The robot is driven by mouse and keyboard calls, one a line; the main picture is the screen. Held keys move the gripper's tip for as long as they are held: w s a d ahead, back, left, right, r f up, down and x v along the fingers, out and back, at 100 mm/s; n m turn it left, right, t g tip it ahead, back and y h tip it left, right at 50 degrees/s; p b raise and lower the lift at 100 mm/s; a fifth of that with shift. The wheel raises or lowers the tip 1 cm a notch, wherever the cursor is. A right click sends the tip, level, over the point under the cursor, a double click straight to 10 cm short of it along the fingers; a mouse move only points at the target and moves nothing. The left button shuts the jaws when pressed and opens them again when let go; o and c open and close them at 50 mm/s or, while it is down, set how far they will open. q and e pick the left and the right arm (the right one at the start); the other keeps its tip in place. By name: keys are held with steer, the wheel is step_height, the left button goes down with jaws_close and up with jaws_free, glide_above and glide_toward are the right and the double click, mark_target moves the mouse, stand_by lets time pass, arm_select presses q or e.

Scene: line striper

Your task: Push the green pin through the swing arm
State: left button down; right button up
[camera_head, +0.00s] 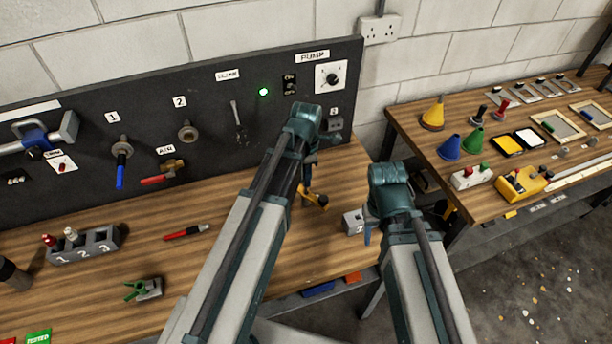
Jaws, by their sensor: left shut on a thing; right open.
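A small green piece (138,290) sits at a small grey block on the front left of the wooden bench; it may be the green pin, but its shape is too small to tell. My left gripper (306,188) points down over the bench, shut on a small yellow-orange piece (318,201). I cannot tell whether this is the swing arm. My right gripper (367,236) is open at the bench's right end, beside a small grey block (352,221). My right wrist hides part of that block, and I cannot tell whether they touch.
A dark panel (60,180) with valves and switches stands along the back. A numbered grey rack (100,246), holding red and white pieces, and a red pen (186,232) lie on the left. A second table (405,118) with cones and frames stands right.

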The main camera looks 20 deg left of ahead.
arm_select(q)
steer(key=shift+f+b, duration=2.15)
steer(key=shift+f, duration=0.05)
arm_select(e)
steer(key=shift+f, duration=2.2)
arm_select(q)
steer(key=shift+c, duration=2.1)
jaws_free()
steer(key=shift+r, duration=0.1)
arm_select(e)
steer(key=shift+r, duration=0.1)
arm_select(q)
step_height(320, 180, up, 7)
steer(key=p, duration=0.7)
arm_select(e)
step_height(320, 180, up, 7)
